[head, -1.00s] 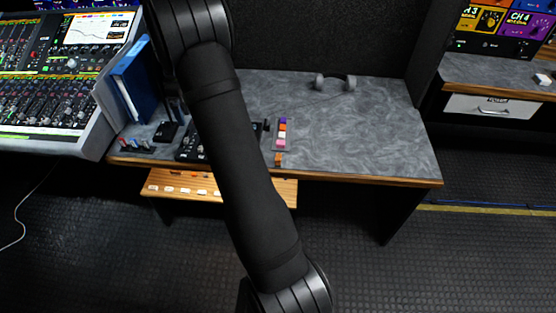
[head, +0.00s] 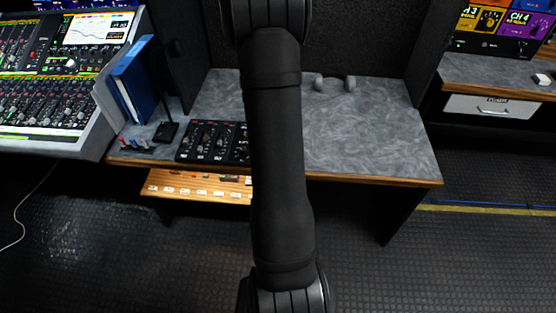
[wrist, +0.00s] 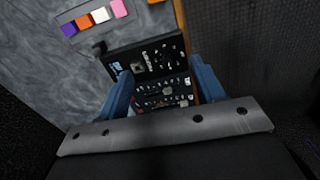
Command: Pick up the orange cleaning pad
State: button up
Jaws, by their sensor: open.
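In the wrist view, a row of small coloured blocks lies in a grey strip on the desk: purple, an orange one (wrist: 82,21), white and pink. Another orange piece (wrist: 155,1) is cut by the top edge, beyond the pink block near the wooden desk edge. I cannot tell which orange piece is the cleaning pad. My gripper (wrist: 160,72) has blue fingers, spread apart and empty, with a black control panel (wrist: 150,55) beyond them. The row is ahead and to the left of the fingers. In the head view my arm hides the row, and my gripper is out of frame.
The grey desk (head: 370,140) is clear on its right side. Headphones (head: 335,84) lie at its back. A mixing console (head: 60,90), blue binder (head: 135,80) and small stand (head: 168,130) are at left. An open wooden drawer (head: 190,190) sticks out below.

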jog(key=s+d+f, duration=0.1)
jog(key=s+d, duration=0.1)
jog(key=d, duration=0.4)
jog(key=f, duration=1.1)
jog(key=shift+w+a, duration=0.15)
jog(key=shift+w, duration=0.1)
jog(key=shift+w+d+f, duration=0.1)
jog(key=shift+f, duration=1.5)
jog(key=shift+w+d+f, duration=0.1)
jog(key=shift+f, duration=1.45)
jog(key=c, duration=1.1)
